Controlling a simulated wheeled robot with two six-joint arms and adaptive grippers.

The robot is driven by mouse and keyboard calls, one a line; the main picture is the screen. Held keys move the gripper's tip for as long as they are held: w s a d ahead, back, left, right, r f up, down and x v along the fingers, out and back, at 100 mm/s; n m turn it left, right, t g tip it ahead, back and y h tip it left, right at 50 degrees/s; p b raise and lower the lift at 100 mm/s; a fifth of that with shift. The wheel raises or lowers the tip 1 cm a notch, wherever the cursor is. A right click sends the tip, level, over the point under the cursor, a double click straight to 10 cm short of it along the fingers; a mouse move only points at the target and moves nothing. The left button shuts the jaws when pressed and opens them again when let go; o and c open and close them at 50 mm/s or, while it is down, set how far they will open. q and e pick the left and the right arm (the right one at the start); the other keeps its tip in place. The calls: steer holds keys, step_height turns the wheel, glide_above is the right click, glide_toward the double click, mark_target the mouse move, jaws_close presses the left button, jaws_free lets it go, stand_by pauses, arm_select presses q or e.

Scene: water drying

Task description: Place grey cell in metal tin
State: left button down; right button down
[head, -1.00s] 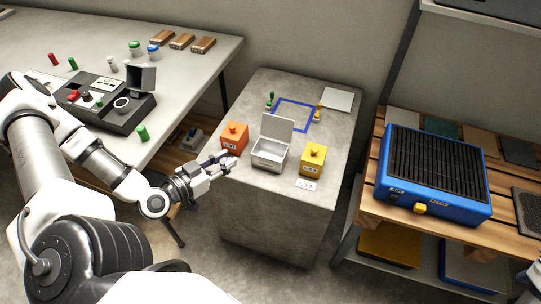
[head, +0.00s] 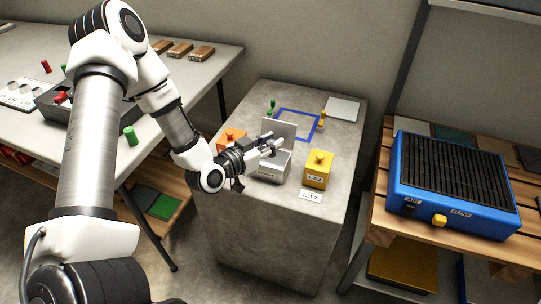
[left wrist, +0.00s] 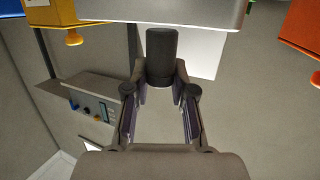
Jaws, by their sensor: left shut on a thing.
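The metal tin (head: 268,168) stands on the grey stone block with its lid (head: 285,127) raised at the back. My left gripper (head: 277,145) is over the tin's opening in the head view. In the left wrist view it is shut on the grey cell (left wrist: 161,55), a dark cylinder held between its fingertips. The tin's edge (left wrist: 190,14) crosses the top of that view, close to the cell. The cell is hard to make out in the head view, and the tin's inside is mostly hidden. My right gripper is not in view.
An orange box (head: 232,137) stands left of the tin and a yellow box (head: 319,170) right of it, with a white label card (head: 311,196) in front. A blue square outline (head: 318,125) lies behind. A blue drying unit (head: 455,185) sits on the right bench.

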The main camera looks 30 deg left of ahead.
mark_target(270, 156)
arm_select(q)
step_height(270, 156, down, 3)
steer(key=shift+f+b, duration=0.1)
steer(key=shift+b, duration=0.45)
steer(key=shift+f, duration=0.1)
steer(key=shift+s+f+b, duration=0.1)
steer(key=shift+f+b, duration=0.3)
steer(key=shift+f, duration=0.15)
steer(key=c, duration=1)
jaws_free()
